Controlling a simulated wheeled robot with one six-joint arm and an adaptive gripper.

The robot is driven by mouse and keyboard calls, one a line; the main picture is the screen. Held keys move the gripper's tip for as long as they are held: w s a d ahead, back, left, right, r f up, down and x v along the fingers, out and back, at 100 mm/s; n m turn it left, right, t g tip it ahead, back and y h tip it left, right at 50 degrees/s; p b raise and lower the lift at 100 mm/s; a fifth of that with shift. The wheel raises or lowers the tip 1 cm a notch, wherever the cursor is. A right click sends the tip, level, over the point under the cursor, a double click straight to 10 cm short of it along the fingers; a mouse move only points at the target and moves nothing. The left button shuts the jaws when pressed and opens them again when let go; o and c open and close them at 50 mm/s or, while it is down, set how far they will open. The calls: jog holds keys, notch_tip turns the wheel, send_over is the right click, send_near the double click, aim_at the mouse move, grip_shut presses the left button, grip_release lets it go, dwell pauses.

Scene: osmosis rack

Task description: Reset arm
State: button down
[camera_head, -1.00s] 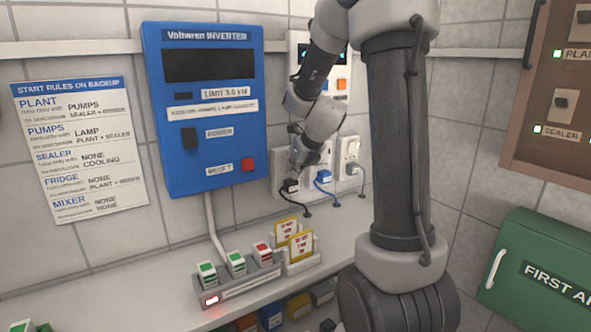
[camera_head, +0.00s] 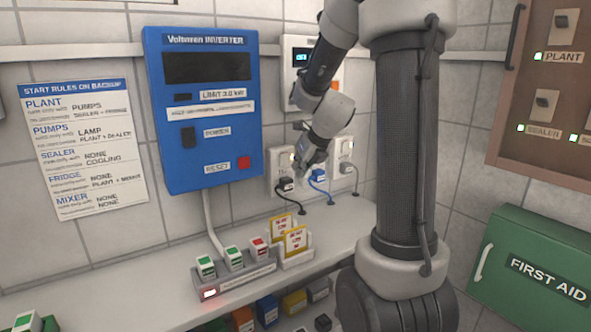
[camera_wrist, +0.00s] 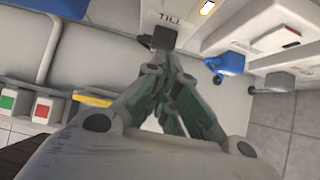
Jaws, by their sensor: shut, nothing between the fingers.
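My gripper (camera_head: 302,172) is shut and empty in front of the wall sockets, close to the black plug (camera_head: 285,184). In the wrist view its fingers (camera_wrist: 168,62) come together just below the black plug (camera_wrist: 163,38); I cannot tell whether they touch it. The blue plug (camera_head: 318,175) is to the right in its socket, and it also shows in the wrist view (camera_wrist: 228,64). My arm comes down from the upper right in the head view and hides part of the wall panel behind it.
A blue inverter (camera_head: 208,140) hangs left of the sockets. A shelf (camera_head: 130,275) below carries a rack of switch-like blocks (camera_head: 235,283) and yellow cards (camera_head: 295,240). A grey plug (camera_head: 348,168) sits at the right socket. A green first aid box (camera_head: 530,265) is at right.

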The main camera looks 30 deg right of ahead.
jog(key=s+r, duration=0.4)
jog(key=s, duration=0.2)
jog(key=shift+r, duration=0.25)
jog(key=shift+d, duration=0.1)
jog(key=s+a+n+g, duration=0.1)
jog(key=s+a+n, duration=0.1)
jog(key=s+n, duration=0.5)
jog(key=s+a+r+n+g, duration=0.1)
jog(key=s+a+n, duration=0.2)
jog(key=s+n, duration=0.5)
jog(key=s+a+n+g, duration=0.1)
jog(key=s+a+n, duration=0.2)
jog(key=n, duration=1.7)
jog(key=s, duration=0.4)
jog(key=shift+s+a+r+n, duration=0.15)
jog(key=shift+s+a+n, duration=0.05)
jog(key=shift+s+n, duration=0.1)
